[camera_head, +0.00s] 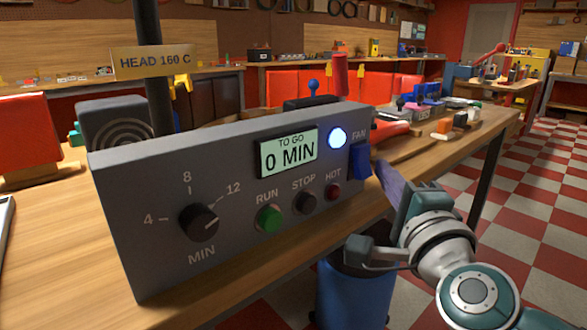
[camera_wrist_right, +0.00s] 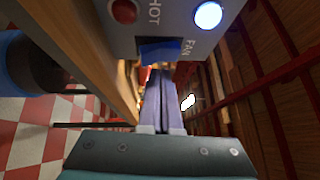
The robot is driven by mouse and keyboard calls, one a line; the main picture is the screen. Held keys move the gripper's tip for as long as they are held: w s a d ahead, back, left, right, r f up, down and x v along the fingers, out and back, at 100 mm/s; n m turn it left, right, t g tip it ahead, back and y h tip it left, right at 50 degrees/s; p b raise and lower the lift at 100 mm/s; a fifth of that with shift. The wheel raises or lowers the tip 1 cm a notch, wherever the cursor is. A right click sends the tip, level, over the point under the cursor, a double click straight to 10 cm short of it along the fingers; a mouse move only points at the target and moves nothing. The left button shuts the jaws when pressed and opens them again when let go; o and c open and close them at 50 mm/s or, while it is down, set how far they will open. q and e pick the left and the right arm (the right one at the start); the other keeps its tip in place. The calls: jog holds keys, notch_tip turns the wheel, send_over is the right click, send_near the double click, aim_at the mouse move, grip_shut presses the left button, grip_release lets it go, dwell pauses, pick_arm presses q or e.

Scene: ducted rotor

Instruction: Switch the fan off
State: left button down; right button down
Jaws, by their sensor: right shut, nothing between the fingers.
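The grey control panel (camera_head: 130,225) stands on the wooden bench. Its blue fan switch (camera_head: 360,160) is at the right end under the FAN label, and it also shows in the wrist view (camera_wrist_right: 158,52). The round lamp (camera_head: 337,137) beside the label is lit bluish white. My right gripper (camera_head: 383,172) is shut and empty, with its fingertips just right of and close to the switch. In the wrist view its fingers (camera_wrist_right: 161,85) point up toward the switch; I cannot tell whether they touch it. My left gripper is not in view.
The panel also carries a MIN dial (camera_head: 199,222), a green RUN button (camera_head: 269,217), a dark STOP button (camera_head: 306,203) and a red HOT lamp (camera_head: 333,191). The display (camera_head: 288,152) reads 0 MIN. A blue bin (camera_head: 352,285) stands below the bench edge. Tools lie behind.

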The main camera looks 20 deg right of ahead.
jog(key=shift+w+f, duration=0.1)
jog(key=shift+w+a+b, duration=0.15)
jog(key=shift+w+b, duration=0.1)
jog(key=shift+b, duration=0.05)
jog(key=shift+w+a+f+b, duration=0.15)
jog(key=shift+w+f+b, duration=0.15)
jog(key=shift+w, duration=0.1)
dwell(0.9)
jog(key=shift+s+r, duration=0.1)
jog(key=shift+s+d+r+p, duration=0.15)
jog(key=shift+s+p, duration=0.2)
jog(key=shift+s+d+r+p, duration=0.15)
jog(key=shift+s+p, duration=0.15)
jog(key=shift+s, duration=0.05)
